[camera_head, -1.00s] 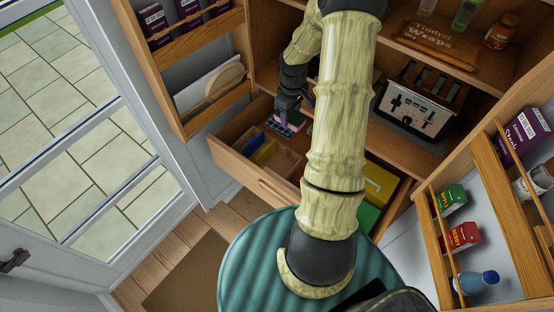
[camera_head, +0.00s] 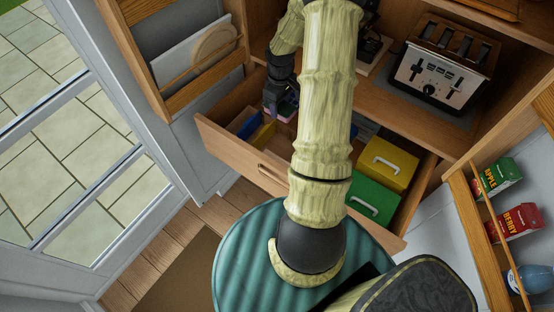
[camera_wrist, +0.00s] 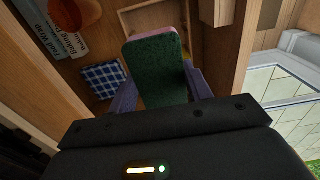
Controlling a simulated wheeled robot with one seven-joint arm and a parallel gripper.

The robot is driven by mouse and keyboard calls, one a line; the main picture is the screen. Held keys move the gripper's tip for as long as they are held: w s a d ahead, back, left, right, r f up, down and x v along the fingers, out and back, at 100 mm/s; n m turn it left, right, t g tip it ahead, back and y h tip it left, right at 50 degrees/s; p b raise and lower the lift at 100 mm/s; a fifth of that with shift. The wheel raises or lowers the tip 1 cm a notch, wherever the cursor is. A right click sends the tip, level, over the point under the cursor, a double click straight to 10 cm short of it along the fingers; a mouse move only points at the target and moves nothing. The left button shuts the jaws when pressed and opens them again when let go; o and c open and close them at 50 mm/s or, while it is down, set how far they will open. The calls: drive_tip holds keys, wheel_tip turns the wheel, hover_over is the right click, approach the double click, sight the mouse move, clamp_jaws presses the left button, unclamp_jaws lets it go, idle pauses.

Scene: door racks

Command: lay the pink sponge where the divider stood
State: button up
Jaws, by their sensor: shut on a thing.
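The pink sponge (camera_wrist: 158,70) has a dark green scouring face and a pink edge. My gripper (camera_wrist: 158,88) is shut on it, one finger at each side. In the head view my gripper (camera_head: 275,105) hangs over the left part of the open wooden drawer (camera_head: 232,150), with a bit of the pink sponge (camera_head: 287,112) showing beside it. In the wrist view a blue checkered cloth (camera_wrist: 103,79) lies left of the sponge, apart from it. I cannot make out the divider or its former spot. The sponge hides part of the drawer floor.
Blue (camera_head: 248,123) and yellow (camera_head: 262,136) things lie at the drawer's left end. A yellow box (camera_head: 388,164) and a green box (camera_head: 370,200) sit at its right. A toaster (camera_head: 442,72) stands on the shelf above. An open door rack (camera_head: 205,85) flanks the left.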

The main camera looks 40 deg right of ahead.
drive_tip(key=b, duration=1.3)
hover_over(280, 152)
wheel_tip(280, 152, down, 15)
drive_tip(key=shift+s+r, duration=0.1)
drive_tip(key=shift+f, duration=3.15)
drive_tip(key=shift+f, duration=0.1)
drive_tip(key=shift+f, duration=1.75)
